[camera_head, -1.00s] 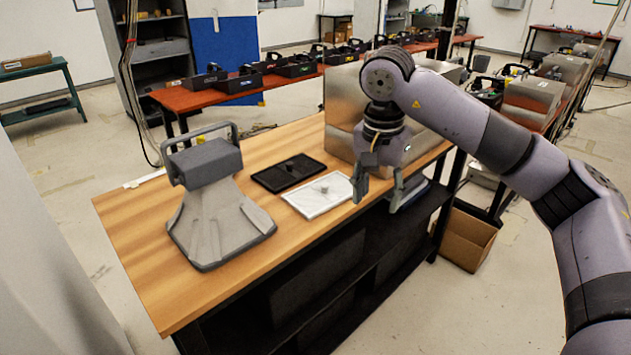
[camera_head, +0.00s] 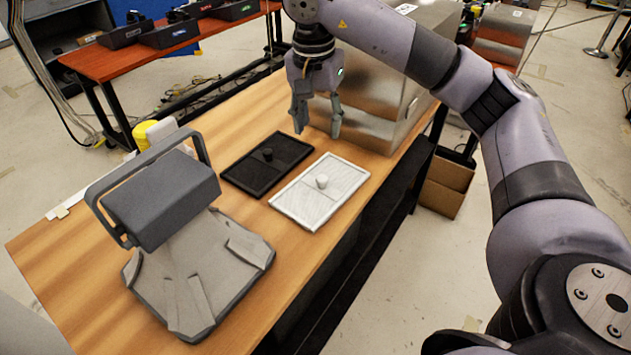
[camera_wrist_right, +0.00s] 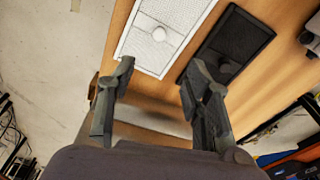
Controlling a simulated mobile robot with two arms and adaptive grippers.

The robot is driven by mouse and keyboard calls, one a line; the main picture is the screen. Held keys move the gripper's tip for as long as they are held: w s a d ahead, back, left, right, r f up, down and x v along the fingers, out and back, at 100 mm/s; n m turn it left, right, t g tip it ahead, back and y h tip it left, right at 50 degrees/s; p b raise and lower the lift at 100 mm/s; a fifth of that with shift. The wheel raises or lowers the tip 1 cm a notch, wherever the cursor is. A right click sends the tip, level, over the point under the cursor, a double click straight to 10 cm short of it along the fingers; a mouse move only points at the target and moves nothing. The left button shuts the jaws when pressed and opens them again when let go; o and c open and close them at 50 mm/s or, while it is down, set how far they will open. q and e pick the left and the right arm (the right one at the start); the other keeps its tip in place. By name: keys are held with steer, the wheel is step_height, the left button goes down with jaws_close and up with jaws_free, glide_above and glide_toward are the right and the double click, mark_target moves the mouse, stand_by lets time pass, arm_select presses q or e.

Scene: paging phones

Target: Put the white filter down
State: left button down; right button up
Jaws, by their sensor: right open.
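The white filter (camera_head: 303,205), a flat rectangular panel with a small round knob, lies flat on the wooden table (camera_head: 115,238) near its front edge. It also shows in the right wrist view (camera_wrist_right: 148,50). A black filter (camera_head: 245,172) of the same shape lies beside it, to its left. My right gripper (camera_head: 317,130) is open and empty. It is above the table behind the white filter, apart from both filters. In the right wrist view its fingers (camera_wrist_right: 158,82) are spread with nothing between them. My left gripper is not in view.
A grey device with a handle (camera_head: 195,270) stands on the table at the left. A large metal box (camera_head: 375,95) is close behind my right gripper. A cardboard box (camera_head: 447,183) is on the floor at the right. Black bins stand on a red table (camera_head: 130,62) behind.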

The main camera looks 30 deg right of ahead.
steer(key=p, duration=0.3)
glide_above(322, 178)
steer(key=f, duration=1.1)
steer(key=shift+s+a, duration=0.3)
steer(key=shift+a, duration=0.05)
steer(key=f, duration=0.1)
steer(key=f+p, duration=0.2)
steer(key=f, duration=0.1)
steer(key=shift+w+d, duration=0.15)
steer(key=shift+d, duration=0.1)
steer(key=shift+w+f, duration=0.1)
steer(key=shift+f, duration=0.5)
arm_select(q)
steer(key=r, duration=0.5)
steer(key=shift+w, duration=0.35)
arm_select(e)
steer(key=shift+c, duration=0.6)
jaws_close()
